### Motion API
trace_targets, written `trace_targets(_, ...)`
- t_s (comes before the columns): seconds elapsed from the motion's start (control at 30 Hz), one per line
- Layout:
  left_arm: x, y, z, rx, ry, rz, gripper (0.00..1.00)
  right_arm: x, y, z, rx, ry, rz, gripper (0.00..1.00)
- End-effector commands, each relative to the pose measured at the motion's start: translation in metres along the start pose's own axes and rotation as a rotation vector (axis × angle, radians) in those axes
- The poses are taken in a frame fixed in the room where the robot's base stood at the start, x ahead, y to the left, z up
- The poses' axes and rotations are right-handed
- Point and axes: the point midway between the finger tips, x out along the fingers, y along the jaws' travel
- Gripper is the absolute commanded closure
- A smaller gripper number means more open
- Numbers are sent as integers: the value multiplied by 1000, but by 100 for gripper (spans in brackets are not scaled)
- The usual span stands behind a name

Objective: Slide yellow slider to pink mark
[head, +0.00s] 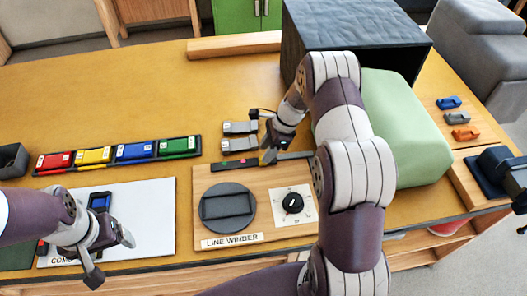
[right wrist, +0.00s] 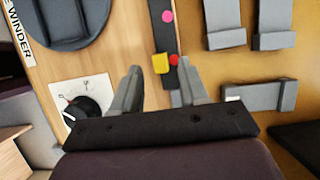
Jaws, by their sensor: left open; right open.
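In the right wrist view the yellow slider (right wrist: 160,63) sits on a dark track (right wrist: 160,38), beside a red mark (right wrist: 174,60). The pink mark (right wrist: 167,16) is farther up the track, apart from the slider. My right gripper (right wrist: 158,88) is open, its fingers either side of the track's line, with the slider just beyond the fingertips. In the head view the track (head: 232,163) lies along the back of the line winder board, and my right gripper hides the slider there. My left gripper (head: 112,257) is open and empty over the white board.
The line winder board (head: 270,222) carries a dark disc (head: 227,207) and a dial (head: 293,203). Grey blocks (head: 239,127) lie behind the track. A green block (head: 400,130) and black box (head: 355,30) stand right. A colored tray (head: 118,152) lies left.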

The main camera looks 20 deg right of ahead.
Motion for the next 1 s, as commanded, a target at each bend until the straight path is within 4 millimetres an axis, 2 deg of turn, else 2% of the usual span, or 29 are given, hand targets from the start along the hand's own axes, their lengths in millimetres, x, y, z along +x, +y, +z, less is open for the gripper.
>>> trace_targets(0.1, -6, 0, -1, 0, 0, 0, 20, 18, 0, 0, 0, 0, 1, 56)
trace_targets(0.2, -7, 0, -1, 0, 0, 0, 20, 28, 0, 0, -2, 1, 1, 56)
trace_targets(0.47, -7, 0, -1, 0, 0, 0, 20, 32, 0, 0, -2, 1, -1, 56)
trace_targets(0.53, -7, 0, -1, 0, 0, 0, 20, 32, 0, 0, -2, 1, -1, 73)
trace_targets(0.6, -7, 0, -1, 0, 0, 0, 20, 32, 0, 0, -2, 1, -1, 95)
trace_targets(0.63, -7, 0, -1, 0, 0, 0, 20, 32, 0, 0, -2, 1, -1, 100)
trace_targets(0.83, -6, 0, -1, 0, 0, 0, 20, 33, 0, 3, -3, 1, 0, 100)
trace_targets(1.0, -5, 0, 0, 0, 0, 0, 20, 45, 0, 32, -5, 0, 2, 100)
